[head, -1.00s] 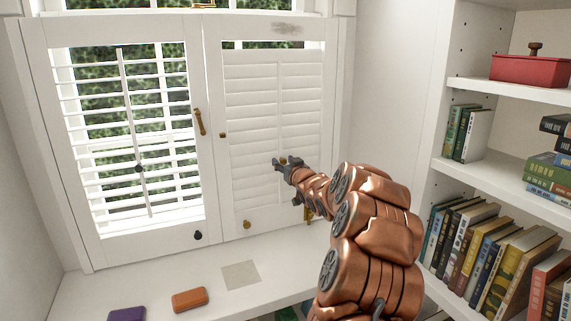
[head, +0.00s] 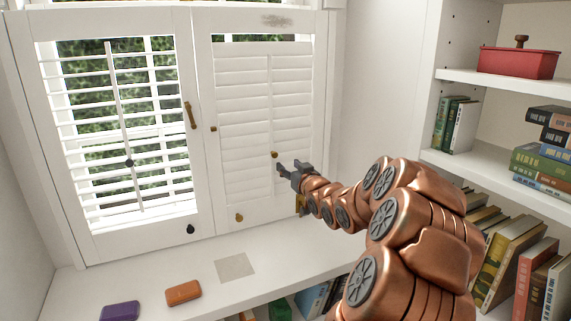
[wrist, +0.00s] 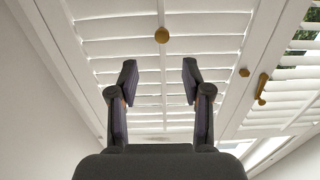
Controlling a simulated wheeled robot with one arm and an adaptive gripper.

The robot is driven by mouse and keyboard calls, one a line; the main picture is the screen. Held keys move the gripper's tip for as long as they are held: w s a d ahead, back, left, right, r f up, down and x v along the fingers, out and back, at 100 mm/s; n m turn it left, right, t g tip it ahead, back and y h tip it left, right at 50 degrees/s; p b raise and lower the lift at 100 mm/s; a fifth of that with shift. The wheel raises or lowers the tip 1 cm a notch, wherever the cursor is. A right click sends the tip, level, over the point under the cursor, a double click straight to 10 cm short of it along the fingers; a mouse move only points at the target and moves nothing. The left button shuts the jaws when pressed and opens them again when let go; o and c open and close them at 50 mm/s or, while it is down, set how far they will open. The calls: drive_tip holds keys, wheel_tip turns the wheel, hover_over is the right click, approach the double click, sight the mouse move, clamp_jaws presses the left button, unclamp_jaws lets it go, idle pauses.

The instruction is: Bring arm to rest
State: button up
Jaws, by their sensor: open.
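My gripper (head: 288,168) is in front of the right shutter panel (head: 240,110), reaching in from the right on my copper-coloured arm. In the wrist view its two dark fingers (wrist: 158,82) stand wide apart with nothing between them. A small brass knob (head: 274,154) on the shutter's tilt bar is just above and left of the fingers in the head view. The knob also shows in the wrist view (wrist: 161,35), beyond the fingertips and apart from them. The right panel's slats look nearly closed.
The left shutter panel (head: 118,130) has open slats, with greenery behind. A white sill (head: 150,268) below holds an orange case (head: 183,292), a purple case (head: 120,311) and a flat beige square (head: 234,267). A bookshelf (head: 440,165) with books and a red box (head: 518,62) stands at right.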

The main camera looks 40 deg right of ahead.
drive_tip(key=shift+s+a, duration=0.15)
drive_tip(key=shift+s, duration=0.35)
idle(0.4)
drive_tip(key=s+a+f+n+g+y, duration=0.1)
drive_tip(key=s+a+f+g, duration=0.2)
drive_tip(key=a, duration=0.4)
drive_tip(key=a+f+g+y, duration=0.1)
drive_tip(key=a+f+g, duration=0.25)
drive_tip(key=a, duration=0.35)
drive_tip(key=s+a+f+n+g+y, duration=0.1)
drive_tip(key=s+a+f+g, duration=0.1)
drive_tip(key=a+f, duration=0.35)
drive_tip(key=s+a+f+g+y, duration=0.15)
drive_tip(key=s+a+g, duration=0.25)
drive_tip(key=s+a, duration=0.6)
drive_tip(key=s+a+f+n+g+y, duration=0.1)
drive_tip(key=s+a+g, duration=0.4)
drive_tip(key=s, duration=0.7)
drive_tip(key=s+a+n+g, duration=0.15)
drive_tip(key=s+a, duration=0.45)
drive_tip(key=s, duration=0.6)
wheel_tip(320, 180, up, 13)
drive_tip(key=w+p, duration=0.1)
drive_tip(key=p, duration=1.1)
drive_tip(key=shift+m+p, duration=0.3)
drive_tip(key=shift+m, duration=0.15)
